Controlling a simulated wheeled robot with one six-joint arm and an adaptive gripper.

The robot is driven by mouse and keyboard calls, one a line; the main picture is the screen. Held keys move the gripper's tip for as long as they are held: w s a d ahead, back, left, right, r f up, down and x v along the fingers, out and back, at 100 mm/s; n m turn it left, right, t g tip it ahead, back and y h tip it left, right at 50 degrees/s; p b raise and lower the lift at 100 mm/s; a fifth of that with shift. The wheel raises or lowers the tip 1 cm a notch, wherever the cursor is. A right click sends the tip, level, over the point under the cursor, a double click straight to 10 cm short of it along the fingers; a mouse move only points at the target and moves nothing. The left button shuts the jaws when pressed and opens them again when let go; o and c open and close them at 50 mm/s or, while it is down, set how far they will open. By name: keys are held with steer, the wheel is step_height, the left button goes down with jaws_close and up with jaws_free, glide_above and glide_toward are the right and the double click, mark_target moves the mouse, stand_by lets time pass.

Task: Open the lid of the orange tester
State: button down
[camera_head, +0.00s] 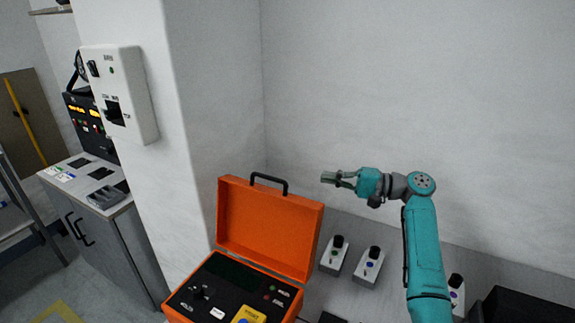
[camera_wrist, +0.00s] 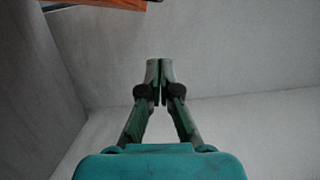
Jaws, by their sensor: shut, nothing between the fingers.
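The orange tester (camera_head: 180,306) is a case standing on the bench in the head view. Its lid (camera_head: 268,228) stands up, open and leaning back, with a black handle on its top edge. The panel inside shows dark, with knobs, small buttons and a yellow block (camera_head: 249,315). My gripper (camera_head: 327,177) is above and to the right of the lid, apart from it, pointing left. Its fingers are together and empty, as the wrist view (camera_wrist: 159,66) also shows. A strip of orange (camera_wrist: 108,5) shows at the top of the wrist view.
Small grey control boxes (camera_head: 334,256) (camera_head: 368,267) stand on the bench right of the case. A black box (camera_head: 525,308) is at the lower right. A wall pillar with a white switch box (camera_head: 122,92) rises at left. The air around my gripper is free.

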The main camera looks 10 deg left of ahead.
mark_target(277, 196)
steer(key=s+a, duration=0.2)
steer(key=a, duration=0.9)
steer(key=shift+s+a+r, duration=0.15)
steer(key=shift+a+r, duration=0.05)
steer(key=shift+r, duration=0.1)
steer(key=s+n, duration=0.1)
steer(key=s+a+r+n, duration=0.1)
steer(key=s, duration=0.1)
steer(key=s+n, duration=0.1)
steer(key=s, duration=0.1)
steer(key=shift+a+r+n+h, duration=0.3)
steer(key=shift+a+r+h, duration=0.1)
steer(key=shift+w, duration=0.1)
